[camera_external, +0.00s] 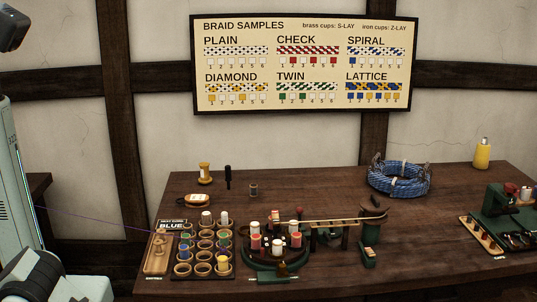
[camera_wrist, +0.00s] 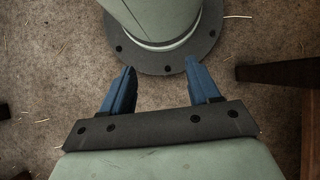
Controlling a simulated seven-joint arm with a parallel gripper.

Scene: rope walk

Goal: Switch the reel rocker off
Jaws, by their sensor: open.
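A small dark green box (camera_external: 367,254) on the front part of the bench, below the green reel stand (camera_external: 371,228), looks like the reel's rocker switch. It is too small to tell which side of the rocker is pressed. My gripper (camera_wrist: 159,66) shows in the wrist view with its two blue fingers apart and nothing between them. It points down at the floor and my own base, away from the bench. The fingers cannot be made out in the external view, and the rocker is not in the wrist view.
A braiding stand with bobbins (camera_external: 277,243) stands left of the reel, beside a dark rack of bobbins (camera_external: 205,268). A blue rope coil (camera_external: 399,181) and a yellow bottle (camera_external: 482,154) stand behind. A green machine (camera_external: 497,205) is at right.

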